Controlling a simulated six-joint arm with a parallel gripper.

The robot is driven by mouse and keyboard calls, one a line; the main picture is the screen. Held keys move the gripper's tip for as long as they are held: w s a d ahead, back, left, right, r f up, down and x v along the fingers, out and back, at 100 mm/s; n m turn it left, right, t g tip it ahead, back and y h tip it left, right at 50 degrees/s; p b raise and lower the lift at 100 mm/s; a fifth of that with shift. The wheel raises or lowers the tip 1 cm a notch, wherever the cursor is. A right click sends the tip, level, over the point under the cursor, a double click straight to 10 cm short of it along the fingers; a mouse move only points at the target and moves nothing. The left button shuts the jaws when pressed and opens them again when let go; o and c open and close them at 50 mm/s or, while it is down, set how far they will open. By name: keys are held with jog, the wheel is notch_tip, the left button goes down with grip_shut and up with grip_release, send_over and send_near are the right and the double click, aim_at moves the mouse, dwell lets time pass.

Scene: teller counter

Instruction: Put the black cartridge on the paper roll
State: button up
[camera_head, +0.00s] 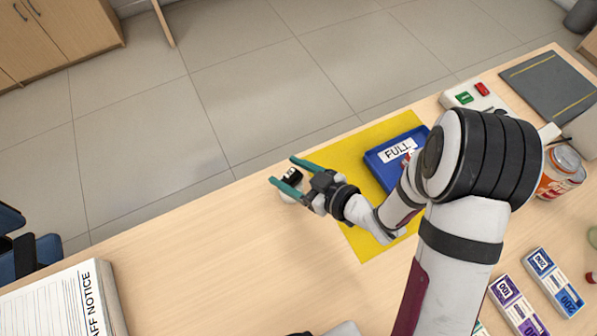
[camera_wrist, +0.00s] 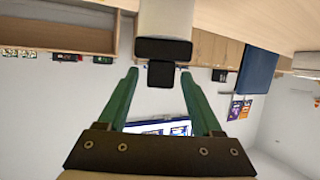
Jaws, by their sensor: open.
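The black cartridge (camera_head: 293,176) sits against the white paper roll (camera_head: 289,197), near the counter's far edge; it appears to rest on top of it. In the wrist view, which looks upside down, the cartridge (camera_wrist: 163,48) touches the end of the white roll (camera_wrist: 165,17). My gripper (camera_head: 282,170) is open, with its green fingers on either side of the cartridge. In the wrist view the fingertips (camera_wrist: 159,73) are apart, with gaps beside the cartridge's lower part. Much of the roll is hidden behind a finger in the head view.
A blue "FULL" box (camera_head: 380,170) lies on the yellow mat (camera_head: 370,245) to the right. Banknote bundles (camera_head: 515,305), a jar (camera_head: 562,172) and a grey pad (camera_head: 548,85) are farther right. A notice stack (camera_head: 50,300) stands at left. The counter between is bare.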

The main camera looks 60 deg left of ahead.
jog(key=v, duration=1.2)
jog(key=w+d+m+t+h, duration=0.2)
jog(key=w+d+m+t, duration=0.15)
jog(key=w, duration=0.35)
jog(key=w+d+m+t+h, duration=0.1)
jog(key=w+d+m+t, duration=0.1)
jog(key=w+t, duration=0.45)
jog(key=w+d+r+m+t+h, duration=0.25)
jog(key=w+d+m+h, duration=0.35)
jog(key=d, duration=0.5)
jog(key=s+d+r+m+g+h, duration=0.1)
jog(key=s+d+r+m+h, duration=0.15)
jog(key=d+m, duration=0.35)
jog(key=s+d+r+m+g+h, duration=0.2)
jog(key=s+d+m, duration=0.2)
jog(key=d, duration=0.4)
jog(key=s+a+r+m+g+y, duration=0.1)
jog(key=s+m+g, duration=0.1)
jog(key=s, duration=0.5)
jog(key=s+a+r+m+g+y, duration=0.1)
jog(key=s+a+m+g+y, duration=0.1)
jog(key=s+m, duration=0.2)
jog(key=s, duration=0.3)
jog(key=shift+s+r+g, duration=0.15)
jog(key=shift+r+g, duration=0.2)
jog(key=shift+r, duration=0.05)
jog(key=shift+a+m, duration=0.1)
jog(key=shift+m, duration=0.15)
